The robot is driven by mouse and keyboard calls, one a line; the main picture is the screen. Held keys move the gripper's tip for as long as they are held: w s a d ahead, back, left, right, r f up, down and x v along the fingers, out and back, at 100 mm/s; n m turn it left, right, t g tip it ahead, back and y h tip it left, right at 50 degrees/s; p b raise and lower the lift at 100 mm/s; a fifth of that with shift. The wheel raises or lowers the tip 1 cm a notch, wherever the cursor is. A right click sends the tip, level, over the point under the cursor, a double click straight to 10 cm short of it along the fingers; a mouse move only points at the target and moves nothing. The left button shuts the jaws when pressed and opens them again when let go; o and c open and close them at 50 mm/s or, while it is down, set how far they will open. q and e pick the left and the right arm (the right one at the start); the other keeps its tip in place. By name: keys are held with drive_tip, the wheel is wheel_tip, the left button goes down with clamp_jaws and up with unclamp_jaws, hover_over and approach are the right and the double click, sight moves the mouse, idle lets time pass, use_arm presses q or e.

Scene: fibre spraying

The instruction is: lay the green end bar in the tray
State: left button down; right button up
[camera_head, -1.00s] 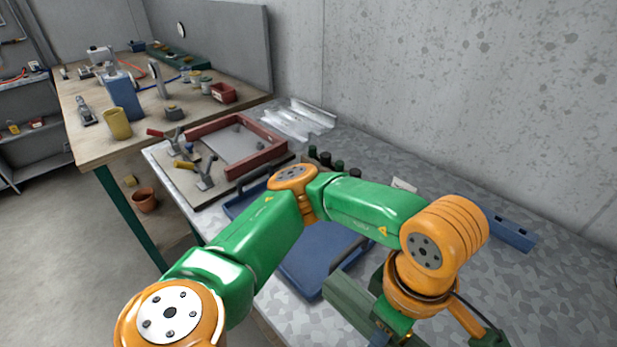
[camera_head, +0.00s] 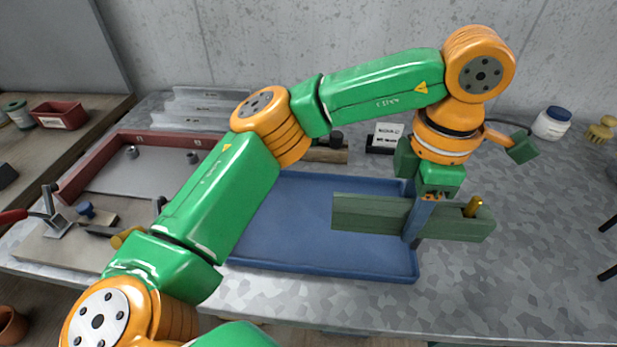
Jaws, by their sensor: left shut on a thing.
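The green end bar (camera_head: 370,214) is a long block with a brass-coloured knob near its right end. My left gripper (camera_head: 416,226) points down and is shut on the bar, right of its middle. The bar lies level across the picture, in front of the right part of the blue tray (camera_head: 330,270). Its left part shows over the tray and its right end reaches past the tray's right rim. I cannot tell how high the bar is above the tray. My left arm hides the tray's left side. My right gripper is not in view.
A red-brown frame (camera_head: 88,167) with clamps stands left of the tray. Behind the tray are a small white label (camera_head: 388,132) and dark blocks. A white jar with a blue lid (camera_head: 552,122) and a brush (camera_head: 601,129) stand at the back right. The grey bench right of the tray is mostly clear.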

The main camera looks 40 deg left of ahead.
use_arm(q)
drive_tip(key=w+a+f, duration=0.1)
drive_tip(key=a+f, duration=0.2)
drive_tip(key=a, duration=0.1)
drive_tip(key=w+a+f, duration=0.1)
drive_tip(key=a+f, duration=0.2)
drive_tip(key=a, duration=0.1)
drive_tip(key=a+f+p, duration=0.1)
drive_tip(key=a+f, duration=0.2)
drive_tip(key=a, duration=0.1)
drive_tip(key=shift+w+a, duration=0.1)
drive_tip(key=shift+w, duration=0.3)
drive_tip(key=f, duration=0.1)
drive_tip(key=f+p, duration=0.1)
drive_tip(key=f, duration=0.1)
drive_tip(key=shift+a+f+p, duration=0.1)
drive_tip(key=shift+a+p, duration=0.2)
drive_tip(key=shift+a, duration=0.1)
drive_tip(key=shift+f, duration=0.4)
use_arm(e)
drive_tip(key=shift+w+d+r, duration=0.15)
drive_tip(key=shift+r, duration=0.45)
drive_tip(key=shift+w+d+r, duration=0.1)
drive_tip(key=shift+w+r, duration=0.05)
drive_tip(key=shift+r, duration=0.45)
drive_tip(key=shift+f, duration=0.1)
